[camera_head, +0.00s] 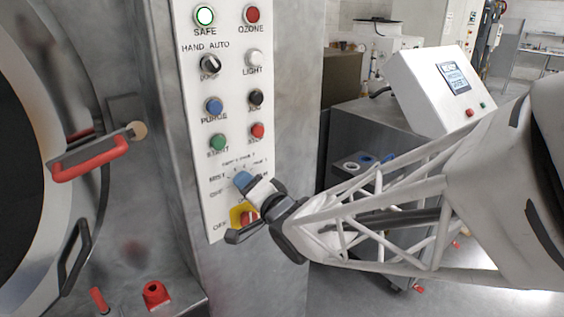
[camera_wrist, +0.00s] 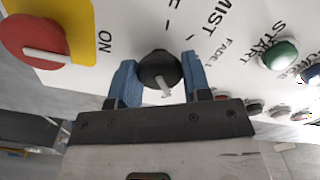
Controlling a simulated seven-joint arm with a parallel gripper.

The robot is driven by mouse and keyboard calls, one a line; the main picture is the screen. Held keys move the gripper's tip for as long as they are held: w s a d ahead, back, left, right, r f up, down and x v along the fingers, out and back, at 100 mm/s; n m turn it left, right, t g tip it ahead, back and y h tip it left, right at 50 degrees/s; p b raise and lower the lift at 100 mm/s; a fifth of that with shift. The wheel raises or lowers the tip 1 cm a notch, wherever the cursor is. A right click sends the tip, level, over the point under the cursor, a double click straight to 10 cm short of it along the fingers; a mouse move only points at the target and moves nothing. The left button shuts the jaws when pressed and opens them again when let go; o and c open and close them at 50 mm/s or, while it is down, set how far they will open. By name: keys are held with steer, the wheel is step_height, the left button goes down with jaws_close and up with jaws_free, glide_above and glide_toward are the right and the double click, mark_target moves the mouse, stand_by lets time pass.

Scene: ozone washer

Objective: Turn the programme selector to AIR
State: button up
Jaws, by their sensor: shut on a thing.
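The programme selector (camera_wrist: 158,68) is a round black knob with a pale pointer mark, seen in the wrist view between the two blue fingers of my gripper (camera_wrist: 159,60). The fingers are shut on its sides. The pointer mark faces the gripper body, towards the bottom of the wrist view. In the head view my gripper (camera_head: 244,181) is at the lower part of the white control panel (camera_head: 222,130) and hides the knob. The MIST and OFF labels show to its left. An AIR label cannot be read, so which position the pointer marks is unclear.
A red rotary switch on a yellow plate (camera_wrist: 82,20) sits close beside the selector, below it on the panel. Green START (camera_head: 217,142) and red (camera_head: 257,130) buttons are above. A red-handled door latch (camera_head: 92,160) is to the left.

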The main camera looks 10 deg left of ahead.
steer(key=m, duration=0.9)
steer(key=shift+m, duration=0.4)
steer(key=o, duration=0.9)
steer(key=shift+d, duration=0.1)
steer(key=v, duration=0.7)
steer(key=shift+s+d, duration=0.2)
steer(key=shift+s, duration=0.1)
steer(key=shift+d, duration=0.1)
